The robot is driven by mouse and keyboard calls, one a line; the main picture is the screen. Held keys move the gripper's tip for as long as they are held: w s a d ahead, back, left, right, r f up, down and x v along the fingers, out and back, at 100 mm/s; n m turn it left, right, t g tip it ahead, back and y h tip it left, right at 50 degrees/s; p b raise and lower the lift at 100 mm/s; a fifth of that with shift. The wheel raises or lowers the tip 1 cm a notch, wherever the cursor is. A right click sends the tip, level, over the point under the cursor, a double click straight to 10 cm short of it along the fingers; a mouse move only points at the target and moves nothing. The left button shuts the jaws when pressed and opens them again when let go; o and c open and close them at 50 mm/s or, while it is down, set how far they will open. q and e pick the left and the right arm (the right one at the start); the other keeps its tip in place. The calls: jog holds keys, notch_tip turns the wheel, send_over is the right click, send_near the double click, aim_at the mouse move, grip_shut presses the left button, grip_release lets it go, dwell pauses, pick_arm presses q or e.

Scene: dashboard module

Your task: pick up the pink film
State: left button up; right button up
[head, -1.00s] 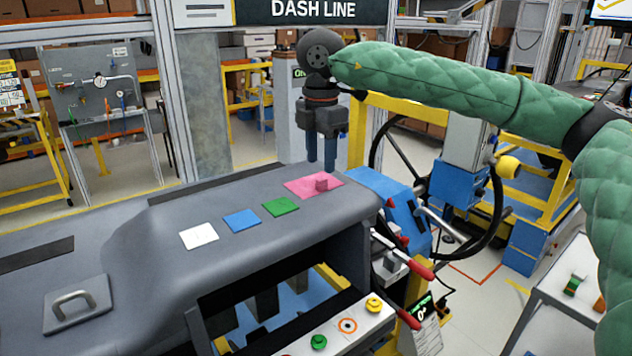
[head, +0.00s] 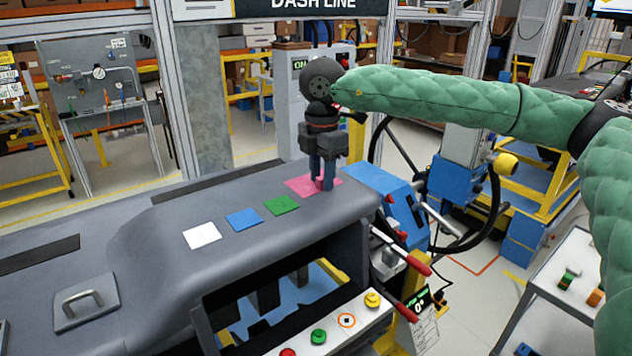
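The pink film (head: 300,187) lies flat on the grey dashboard module (head: 140,230), near its right end. A small raised pink tab (head: 321,184) stands on it. My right gripper (head: 322,183) points down over the film, with its two blue fingers on either side of the tab. Some pink shows between the fingertips. I cannot tell whether the fingers press on the tab. The fingers hide part of the film. My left gripper is not in view.
Green (head: 282,205), blue (head: 243,219) and white (head: 202,235) squares lie left of the film. A metal handle (head: 84,300) sits at the module's left. Blue equipment with red-handled levers (head: 408,264) stands at its right end. A panel with coloured buttons (head: 345,320) is in front.

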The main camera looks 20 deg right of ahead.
grip_shut()
